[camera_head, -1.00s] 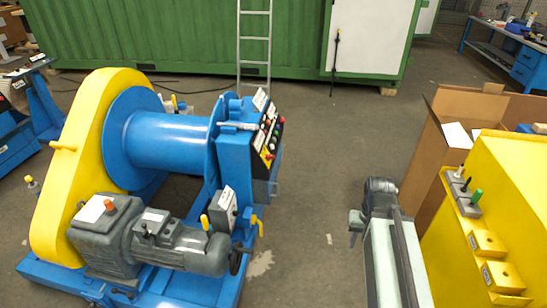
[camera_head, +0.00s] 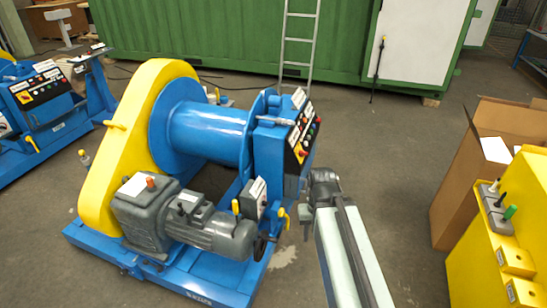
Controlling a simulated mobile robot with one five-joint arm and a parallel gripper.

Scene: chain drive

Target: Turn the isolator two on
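A blue winch with a yellow chain guard (camera_head: 150,100) stands left of centre. Its sloped black control panel (camera_head: 305,135) carries several small buttons and a yellow-and-red switch (camera_head: 299,151). A second blue machine at the far left has a panel with a similar yellow-and-red switch (camera_head: 25,98). The labels are too small to read, so I cannot tell which switch is isolator two. My arm reaches up from the bottom, right of the winch. My gripper (camera_head: 307,220) shows small and dark at its far end, apart from the panel; its fingers are not clear.
A yellow machine (camera_head: 480,265) with small levers stands at the lower right beside an open cardboard box (camera_head: 452,190). A green container (camera_head: 220,40) with a leaning ladder (camera_head: 298,45) closes off the back. Grey floor (camera_head: 390,145) is clear between winch and box.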

